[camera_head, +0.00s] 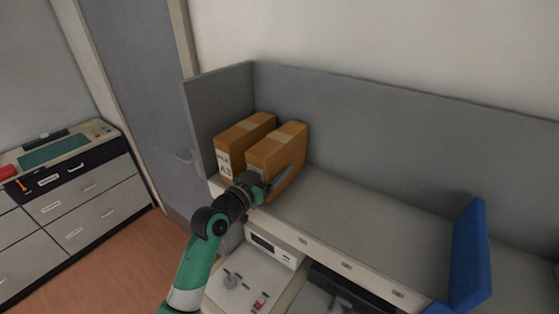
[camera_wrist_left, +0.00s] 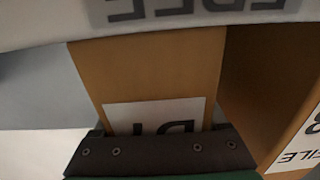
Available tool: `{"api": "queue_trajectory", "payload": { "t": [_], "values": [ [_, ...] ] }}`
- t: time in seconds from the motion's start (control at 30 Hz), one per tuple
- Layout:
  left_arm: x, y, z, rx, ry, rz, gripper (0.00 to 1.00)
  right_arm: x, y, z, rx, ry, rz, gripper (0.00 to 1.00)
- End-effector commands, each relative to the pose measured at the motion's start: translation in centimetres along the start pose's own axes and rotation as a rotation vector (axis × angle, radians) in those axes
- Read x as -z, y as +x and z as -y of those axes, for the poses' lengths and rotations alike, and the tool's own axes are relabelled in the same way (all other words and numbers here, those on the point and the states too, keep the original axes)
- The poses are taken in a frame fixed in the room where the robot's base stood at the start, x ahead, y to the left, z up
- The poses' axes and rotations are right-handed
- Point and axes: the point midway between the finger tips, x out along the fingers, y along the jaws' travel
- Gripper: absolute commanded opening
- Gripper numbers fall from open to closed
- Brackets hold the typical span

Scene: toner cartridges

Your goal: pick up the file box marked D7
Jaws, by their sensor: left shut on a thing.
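Two brown file boxes stand upright side by side at the left end of the shelf in the head view. My left gripper (camera_head: 262,186) is shut on the right-hand box (camera_head: 287,148), at its front face. In the left wrist view the same box (camera_wrist_left: 150,75) fills the middle, with the jaws (camera_wrist_left: 158,133) across its white label. The label reads upside down and is partly covered; its marks fit D7. The other box (camera_head: 243,134) has a label that appears to read A3; it shows at the right of the wrist view (camera_wrist_left: 262,85). My right gripper is not seen.
A grey panel (camera_head: 400,135) backs the shelf (camera_head: 345,215), and another closes its left end. The middle of the shelf is clear. A blue upright piece (camera_head: 468,255) stands at the right. A white device (camera_head: 273,245) sits below the shelf edge.

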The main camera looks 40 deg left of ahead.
Motion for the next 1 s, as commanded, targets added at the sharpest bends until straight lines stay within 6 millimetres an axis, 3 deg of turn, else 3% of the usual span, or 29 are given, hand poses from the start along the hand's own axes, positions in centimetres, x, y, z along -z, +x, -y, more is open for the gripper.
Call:
{"api": "queue_trajectory", "payload": {
  "t": [0.03,0.1,0.47,0.67,0.8,0.97,1.0],
  "values": [
    [0.0,0.0,0.0,0.000,0.000,0.000,0.12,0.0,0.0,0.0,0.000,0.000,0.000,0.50],
    [0.0,0.0,0.0,0.000,0.000,0.000,0.00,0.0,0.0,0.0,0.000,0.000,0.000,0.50],
    [0.3,0.0,0.0,0.000,0.001,-0.006,0.00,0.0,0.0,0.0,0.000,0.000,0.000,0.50],
    [1.6,0.0,0.0,0.000,0.002,-0.009,0.00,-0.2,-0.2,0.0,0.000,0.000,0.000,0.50],
    [3.8,-0.2,-0.1,0.000,0.003,-0.011,0.00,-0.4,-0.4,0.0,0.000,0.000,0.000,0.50],
    [8.1,-3.4,-1.6,-0.001,0.003,-0.014,0.00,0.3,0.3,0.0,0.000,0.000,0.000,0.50],
    [9.7,-3.8,-1.8,0.000,0.001,-0.005,0.00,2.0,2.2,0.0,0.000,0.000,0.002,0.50]
  ]
}}
